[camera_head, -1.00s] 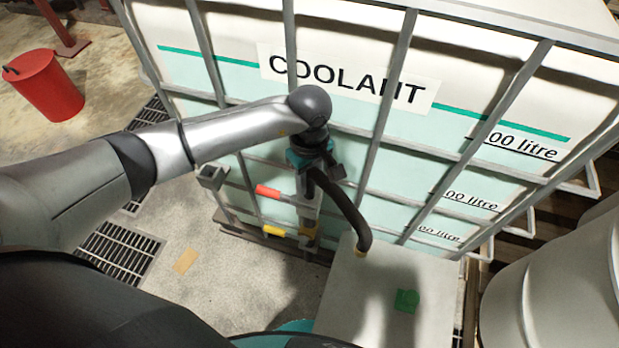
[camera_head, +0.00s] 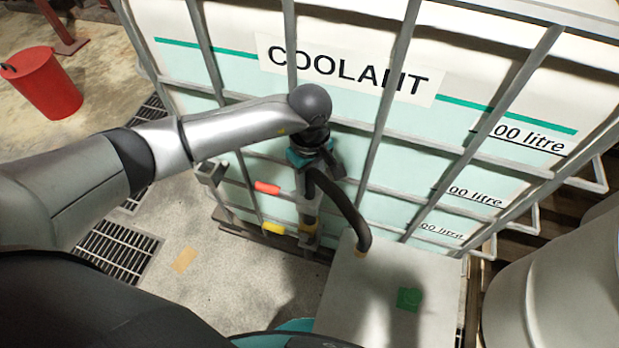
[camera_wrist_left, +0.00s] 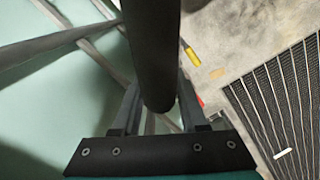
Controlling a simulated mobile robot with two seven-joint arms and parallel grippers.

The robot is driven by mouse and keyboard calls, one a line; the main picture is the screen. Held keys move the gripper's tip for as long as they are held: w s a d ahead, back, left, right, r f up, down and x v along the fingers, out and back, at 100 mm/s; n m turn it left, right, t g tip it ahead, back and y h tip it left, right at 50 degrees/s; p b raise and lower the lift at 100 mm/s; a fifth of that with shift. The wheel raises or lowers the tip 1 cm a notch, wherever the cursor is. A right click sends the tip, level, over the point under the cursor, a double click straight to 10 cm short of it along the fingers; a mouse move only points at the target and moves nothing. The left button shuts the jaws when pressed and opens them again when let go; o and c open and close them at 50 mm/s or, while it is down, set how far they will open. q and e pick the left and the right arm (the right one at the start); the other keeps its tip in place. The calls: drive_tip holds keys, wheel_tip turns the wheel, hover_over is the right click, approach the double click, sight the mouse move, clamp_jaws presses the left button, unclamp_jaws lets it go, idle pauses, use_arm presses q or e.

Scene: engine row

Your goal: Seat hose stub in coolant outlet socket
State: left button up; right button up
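The black hose (camera_head: 347,207) arches from my left gripper down to the top of a pale box. My left gripper (camera_head: 322,171) is in front of the caged coolant tank (camera_head: 345,115), above its outlet fittings (camera_head: 307,232). In the left wrist view the hose (camera_wrist_left: 154,50) runs between the two fingers (camera_wrist_left: 160,106), which are closed against its sides. A red handle (camera_head: 267,188) and a yellow handle (camera_head: 273,227) show beside the outlet pipe. The hose's stub end and the socket mouth are hidden, so I cannot tell whether they touch. My right gripper is out of view.
The pale box (camera_head: 385,290) with a green patch stands at the front, right of the outlet. Grey cage bars (camera_head: 392,85) cross the tank close to my left gripper. A pale drum (camera_head: 560,275) stands at right. A red bin (camera_head: 42,83) stands far left.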

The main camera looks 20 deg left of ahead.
use_arm(q)
drive_tip(key=shift+o, duration=1.9)
drive_tip(key=shift+s+f, duration=0.1)
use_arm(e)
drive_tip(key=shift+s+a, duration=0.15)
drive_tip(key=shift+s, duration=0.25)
use_arm(q)
wheel_tip(320, 180, up, 14)
drive_tip(key=p, duration=0.2)
drive_tip(key=shift+p, duration=0.35)
drive_tip(key=shift+r, duration=0.7)
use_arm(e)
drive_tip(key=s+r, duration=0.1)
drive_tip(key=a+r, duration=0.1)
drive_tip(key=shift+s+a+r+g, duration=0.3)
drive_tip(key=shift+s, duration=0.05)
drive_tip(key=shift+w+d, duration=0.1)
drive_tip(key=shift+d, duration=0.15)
